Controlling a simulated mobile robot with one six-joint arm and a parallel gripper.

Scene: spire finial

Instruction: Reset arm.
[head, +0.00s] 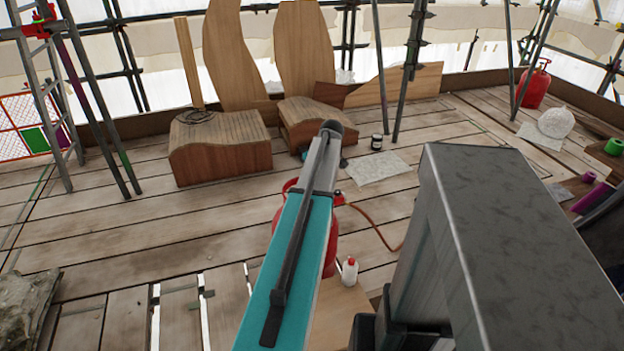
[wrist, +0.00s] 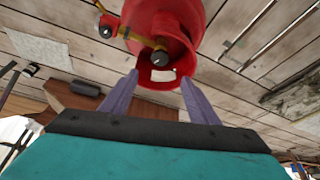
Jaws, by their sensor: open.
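My gripper (wrist: 159,80) shows in the wrist view with two purple-grey fingers spread apart and nothing between them. Beyond the fingertips is a red gas cylinder (wrist: 190,15) with a valve and a collar. I cannot tell how far the fingertips are from it. In the head view my teal arm link crosses the centre and partly covers a red cylinder (head: 331,255) on the deck. The gripper's fingers cannot be made out in the head view.
A white bottle with a red cap (head: 350,271) stands beside the partly covered cylinder, and an orange hose (head: 378,232) runs from it. Wooden blocks (head: 220,155) and scaffold poles (head: 403,75) stand behind. Another red cylinder (head: 535,88) is at the back right.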

